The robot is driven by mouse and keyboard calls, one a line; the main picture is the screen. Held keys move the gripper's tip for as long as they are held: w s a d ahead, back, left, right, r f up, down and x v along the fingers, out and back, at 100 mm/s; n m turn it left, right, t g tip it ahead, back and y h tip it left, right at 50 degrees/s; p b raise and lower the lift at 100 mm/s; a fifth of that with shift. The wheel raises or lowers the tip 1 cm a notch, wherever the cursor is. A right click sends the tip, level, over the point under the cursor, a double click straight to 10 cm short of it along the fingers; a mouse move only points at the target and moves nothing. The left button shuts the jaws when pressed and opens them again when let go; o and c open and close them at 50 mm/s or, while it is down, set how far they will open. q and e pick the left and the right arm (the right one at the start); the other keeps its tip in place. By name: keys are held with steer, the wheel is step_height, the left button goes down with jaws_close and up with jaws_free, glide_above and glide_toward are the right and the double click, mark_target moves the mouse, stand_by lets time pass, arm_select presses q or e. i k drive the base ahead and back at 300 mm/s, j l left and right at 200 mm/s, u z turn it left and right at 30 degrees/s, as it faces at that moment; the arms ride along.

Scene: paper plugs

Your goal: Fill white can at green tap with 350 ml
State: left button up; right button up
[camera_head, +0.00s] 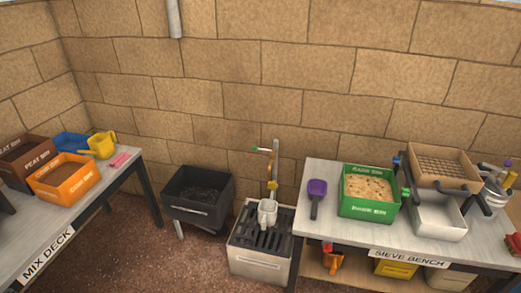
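A white can (267,213) stands upright on the dark slatted grate of the metal sink stand (260,262), below the taps. A tap with a green end (256,149) sticks out to the left from the upright grey pipe. A yellow tap (272,185) sits lower on the same pipe, just above the can. The water level inside the can is too small to tell, and no stream of water can be made out. Neither of my grippers can be made out in the head view.
The sieve bench (330,228) at the right holds a purple scoop (317,190), a green bin (369,211) and a sieve (443,163). The mix deck at the left holds an orange bin (65,190) and a yellow can (103,145). A black tub (197,213) stands left of the sink.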

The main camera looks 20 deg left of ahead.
mark_target(255, 148)
steer(key=i+j+z, duration=0.4)
steer(key=j, duration=0.25)
steer(key=i+j+z, duration=0.1)
steer(key=j+z, duration=0.15)
steer(key=i+j+z, duration=0.2)
steer(key=j, duration=0.3)
steer(key=j+z, duration=0.2)
steer(key=j, duration=0.2)
